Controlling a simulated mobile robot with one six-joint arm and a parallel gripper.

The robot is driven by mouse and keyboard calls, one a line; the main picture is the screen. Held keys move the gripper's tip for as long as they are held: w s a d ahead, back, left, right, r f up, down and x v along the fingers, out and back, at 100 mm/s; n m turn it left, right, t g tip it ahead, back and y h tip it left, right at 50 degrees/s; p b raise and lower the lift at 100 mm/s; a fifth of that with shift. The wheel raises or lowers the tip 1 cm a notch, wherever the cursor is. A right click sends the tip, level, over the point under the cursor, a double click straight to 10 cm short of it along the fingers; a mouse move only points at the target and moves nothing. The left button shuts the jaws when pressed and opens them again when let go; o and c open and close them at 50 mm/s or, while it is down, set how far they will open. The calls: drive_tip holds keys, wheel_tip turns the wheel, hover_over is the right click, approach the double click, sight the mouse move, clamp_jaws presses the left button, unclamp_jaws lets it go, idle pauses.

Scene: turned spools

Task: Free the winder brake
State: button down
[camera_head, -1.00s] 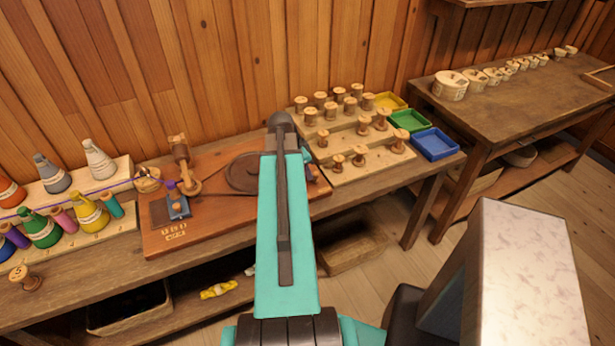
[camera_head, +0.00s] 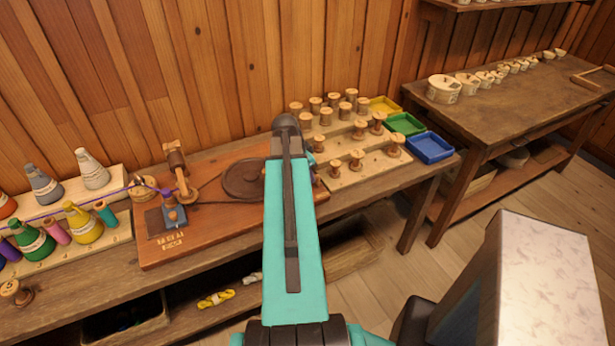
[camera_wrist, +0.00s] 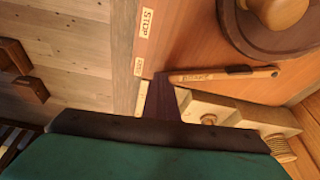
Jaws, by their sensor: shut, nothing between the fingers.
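The winder stands on a reddish board (camera_head: 215,225) on the bench, with a large dark wheel (camera_head: 245,180), a belt and an upright spindle (camera_head: 178,165). In the wrist view, a slim wooden lever (camera_wrist: 225,74) with lettering I cannot read surely lies on the board below the round wheel base (camera_wrist: 275,35). A STOP label (camera_wrist: 145,27) and a second small label (camera_wrist: 139,66) are at the board's edge. My gripper (camera_wrist: 163,90) is shut and empty, its tip close to the lever's left end; I cannot tell whether they touch. My arm hides it in the head view.
A stepped rack of wooden spools (camera_head: 350,150) stands right of the board, with yellow, green and blue trays (camera_head: 430,147) beyond. Thread cones (camera_head: 82,222) and a thread line are at left. A second table (camera_head: 520,100) is at right, with floor between.

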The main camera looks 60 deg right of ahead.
drive_tip(key=shift+w+a+r, duration=0.15)
drive_tip(key=shift+w+a, duration=0.15)
drive_tip(key=shift+a, duration=0.3)
drive_tip(key=shift+w+a+r, duration=0.1)
drive_tip(key=shift+w+a, duration=0.25)
drive_tip(key=shift+a, duration=0.3)
drive_tip(key=shift+w+a+r, duration=0.15)
drive_tip(key=shift+w+a, duration=0.15)
drive_tip(key=shift+a, duration=0.3)
drive_tip(key=b+v, duration=0.2)
drive_tip(key=v, duration=0.7)
drive_tip(key=shift+r+b, duration=0.2)
drive_tip(key=shift+b, duration=0.15)
drive_tip(key=shift+a, duration=0.15)
drive_tip(key=shift+s, duration=0.15)
